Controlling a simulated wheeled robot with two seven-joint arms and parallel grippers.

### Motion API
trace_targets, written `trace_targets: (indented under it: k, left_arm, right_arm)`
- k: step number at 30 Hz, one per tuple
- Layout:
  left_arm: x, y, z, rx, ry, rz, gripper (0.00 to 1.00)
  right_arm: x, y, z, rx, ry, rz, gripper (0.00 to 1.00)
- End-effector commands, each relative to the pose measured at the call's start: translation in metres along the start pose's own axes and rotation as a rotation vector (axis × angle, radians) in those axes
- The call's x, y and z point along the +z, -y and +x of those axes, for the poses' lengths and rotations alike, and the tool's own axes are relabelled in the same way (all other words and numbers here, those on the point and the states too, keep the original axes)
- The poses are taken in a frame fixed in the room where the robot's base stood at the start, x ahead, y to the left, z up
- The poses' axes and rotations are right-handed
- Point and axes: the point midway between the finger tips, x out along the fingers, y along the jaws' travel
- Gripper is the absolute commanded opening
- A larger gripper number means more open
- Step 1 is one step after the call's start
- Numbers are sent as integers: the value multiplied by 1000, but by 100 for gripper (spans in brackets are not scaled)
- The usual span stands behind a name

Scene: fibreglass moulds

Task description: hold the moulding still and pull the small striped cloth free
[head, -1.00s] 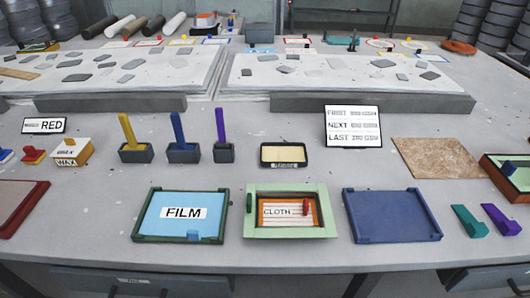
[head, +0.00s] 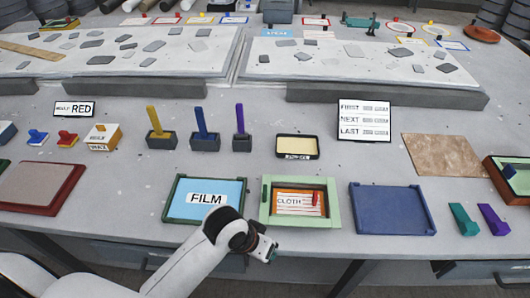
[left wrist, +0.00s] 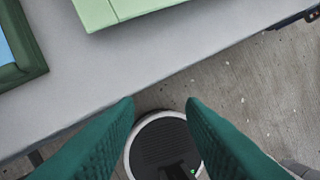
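The light green moulding (head: 333,205) lies at the table's front edge as a shallow frame. Inside it is a small white and orange striped cloth (head: 295,210) with a CLOTH label. A red peg (head: 316,198) stands at the cloth's right side, and a dark green peg (head: 266,190) is on the frame's left rim. My left gripper (head: 268,254) is just in front of the frame, apart from it. In the left wrist view its green fingers (left wrist: 160,102) are spread and empty, over the floor; the frame's corner (left wrist: 115,8) shows at the top. My right gripper is out of view.
A blue FILM tray (head: 180,212) with a dark green rim lies left of the moulding, and a dark blue tray (head: 392,208) lies right. Green (head: 463,219) and purple (head: 494,219) blocks sit further right. A yellow-topped tin (head: 297,147) stands behind.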

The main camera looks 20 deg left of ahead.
Motion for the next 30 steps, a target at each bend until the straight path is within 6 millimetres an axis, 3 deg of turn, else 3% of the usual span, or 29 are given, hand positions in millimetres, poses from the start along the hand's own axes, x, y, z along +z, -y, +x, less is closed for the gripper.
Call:
trace_targets:
  k: [1, 7, 11, 18, 24, 30]
  left_arm:
    - [21, 8, -7, -12, -7, 10, 36]
    - [74, 18, -17, -2, -111, -37, 36]
    - [109, 5, -30, 70, -176, -120, 36]
    - [164, -34, -70, 227, -239, -336, 36]
    - [181, -50, -90, 283, -252, -438, 36]
    - [177, -54, -77, 287, -257, -448, 36]
  right_arm:
    - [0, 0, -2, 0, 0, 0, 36]
    - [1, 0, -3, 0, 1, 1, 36]
    - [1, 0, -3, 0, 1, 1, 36]
    - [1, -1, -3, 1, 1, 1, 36]
    - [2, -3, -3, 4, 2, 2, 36]
    - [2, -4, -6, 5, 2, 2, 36]
